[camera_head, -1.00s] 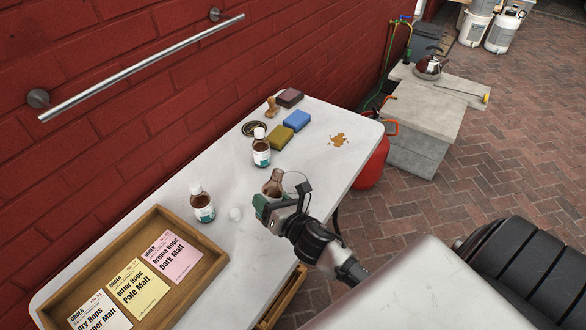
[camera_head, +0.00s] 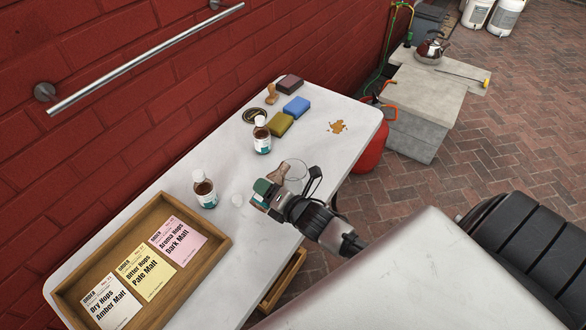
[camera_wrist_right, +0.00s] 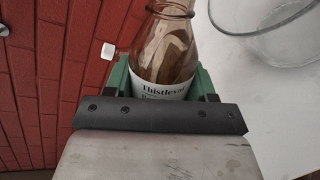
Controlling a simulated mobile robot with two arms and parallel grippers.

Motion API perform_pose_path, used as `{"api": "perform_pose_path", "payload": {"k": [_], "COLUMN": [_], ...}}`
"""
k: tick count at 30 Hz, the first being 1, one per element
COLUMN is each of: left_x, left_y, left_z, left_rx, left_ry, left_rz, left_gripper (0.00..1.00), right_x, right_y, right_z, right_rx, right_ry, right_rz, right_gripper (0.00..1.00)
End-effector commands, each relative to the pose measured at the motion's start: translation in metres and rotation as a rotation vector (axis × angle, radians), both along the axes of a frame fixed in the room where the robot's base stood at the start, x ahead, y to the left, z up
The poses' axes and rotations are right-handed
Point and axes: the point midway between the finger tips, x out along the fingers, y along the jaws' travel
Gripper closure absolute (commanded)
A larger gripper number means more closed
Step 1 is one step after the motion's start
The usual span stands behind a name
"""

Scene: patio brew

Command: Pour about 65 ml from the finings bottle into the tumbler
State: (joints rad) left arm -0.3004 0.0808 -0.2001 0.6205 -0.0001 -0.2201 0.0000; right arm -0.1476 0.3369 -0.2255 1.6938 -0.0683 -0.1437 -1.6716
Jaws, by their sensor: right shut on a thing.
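The brown glass bottle (camera_head: 283,168) has its cap off. Its label shows part of a name in the right wrist view (camera_wrist_right: 168,60), where dark liquid shows inside. My right gripper (camera_head: 268,190) is shut around its body above the table's front edge. The bottle leans, its neck toward the clear glass tumbler (camera_head: 296,172) and its base lower left. The tumbler stands on the table just beyond the neck; it also shows in the right wrist view (camera_wrist_right: 268,42), close right of the bottle. I cannot make out a stream or the tumbler's level. My left gripper is not in view.
A loose white cap (camera_head: 237,200) lies on the white table (camera_head: 225,160). Two capped bottles stand nearby, one left (camera_head: 205,190) and one farther back (camera_head: 262,141).

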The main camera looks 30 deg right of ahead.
Motion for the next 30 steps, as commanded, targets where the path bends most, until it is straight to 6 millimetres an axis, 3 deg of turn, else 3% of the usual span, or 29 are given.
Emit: {"api": "perform_pose_path", "payload": {"k": [9, 30], "left_x": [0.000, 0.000], "left_y": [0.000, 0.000], "left_z": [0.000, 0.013], "left_rx": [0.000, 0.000], "left_ry": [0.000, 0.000], "left_rz": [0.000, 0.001], "left_gripper": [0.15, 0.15], "right_x": [0.000, 0.002], "right_y": [0.002, -0.005], "right_z": [0.002, 0.011], "right_rx": [0.142, 0.251], "right_ry": [0.045, 0.082], "right_rz": [0.003, 0.001], "right_gripper": [0.77, 0.77]}}
